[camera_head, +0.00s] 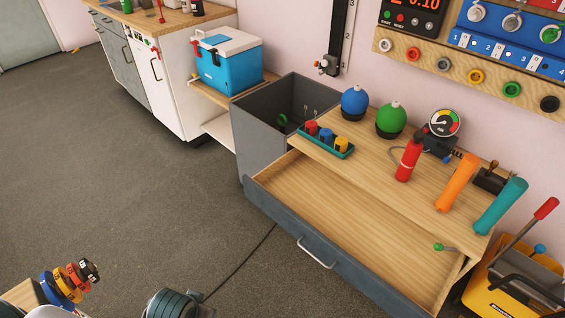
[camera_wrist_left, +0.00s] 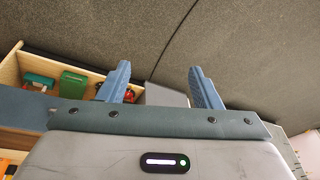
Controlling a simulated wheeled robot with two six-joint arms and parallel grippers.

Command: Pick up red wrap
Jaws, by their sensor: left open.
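One is a red roll (camera_head: 311,128) standing with a blue and a yellow one in a teal tray (camera_head: 345,155) on the wooden worktop. The other is a larger red cylinder (camera_head: 408,162) standing further right on the same top. In the left wrist view my left gripper (camera_wrist_left: 160,85) is open and empty, its two blue fingers wide apart over grey floor. It touches neither red thing. My right gripper is not in view.
The bench's wooden drawer (camera_head: 330,203) is pulled open and looks empty. A grey bin (camera_head: 265,145) stands at its left. Blue and green round bottles (camera_head: 391,121), a gauge (camera_head: 444,123), and orange (camera_head: 456,183) and teal (camera_head: 501,206) cylinders stand on top. A black cable (camera_head: 240,266) crosses the floor.

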